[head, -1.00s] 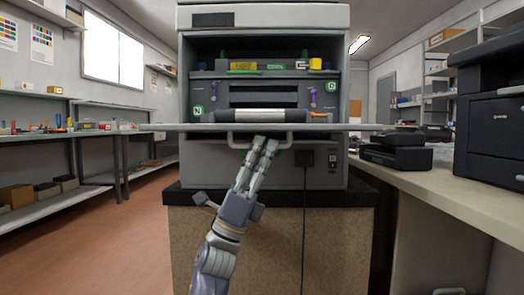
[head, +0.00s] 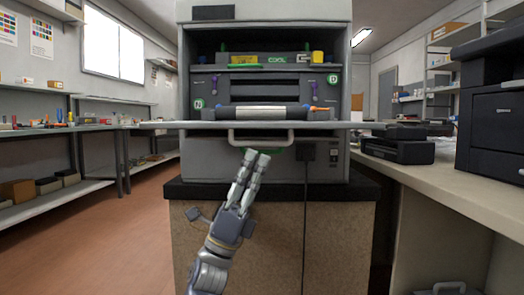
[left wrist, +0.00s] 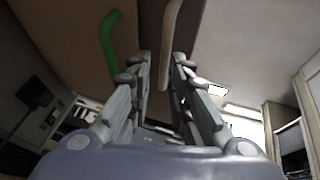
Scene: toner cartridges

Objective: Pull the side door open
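The printer (head: 215,160) stands on a black-topped cabinet, its front open. A flat grey door panel (head: 180,126) sticks out level towards me. A pale bar handle (head: 232,138) hangs at its front edge. A green handle (head: 284,152) shows lower down, partly hidden by my fingers. My left gripper (head: 257,155) points up just below the pale handle, its fingers slightly apart. In the left wrist view the gripper (left wrist: 162,58) is open. The pale handle (left wrist: 172,30) appears near the right finger and the green handle (left wrist: 110,45) left of the fingers. I cannot tell whether they touch.
A black cable (head: 304,220) hangs down the cabinet front. A counter at the right holds a dark printer (head: 493,120) and black trays (head: 398,148). Shelves (head: 60,180) line the left wall. The floor (head: 145,215) at the left is clear.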

